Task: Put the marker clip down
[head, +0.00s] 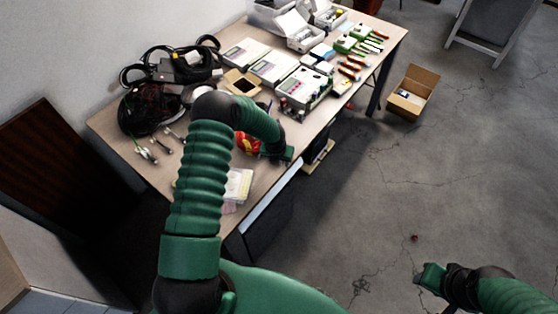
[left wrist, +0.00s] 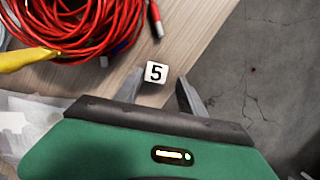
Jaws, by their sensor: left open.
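The marker clip (left wrist: 155,73), a small white block with a black "5", shows in the left wrist view near the table's edge. It looks to be on the wood tabletop, at the tips of my left gripper (left wrist: 162,88) and nearer the left finger. The jaws are open; I cannot tell whether a finger touches the block. In the head view my left gripper (head: 284,154) is low at the table's front edge, and the clip cannot be made out. My right gripper (head: 430,276) is over the floor at the lower right, its jaws unclear.
A red cable coil (left wrist: 75,25) with a yellow part lies left of the clip. The wooden table (head: 150,175) also holds black cables (head: 150,105), white devices (head: 273,67) and several tools. A cardboard box (head: 425,77) stands on the floor at right. Open floor lies right of the table.

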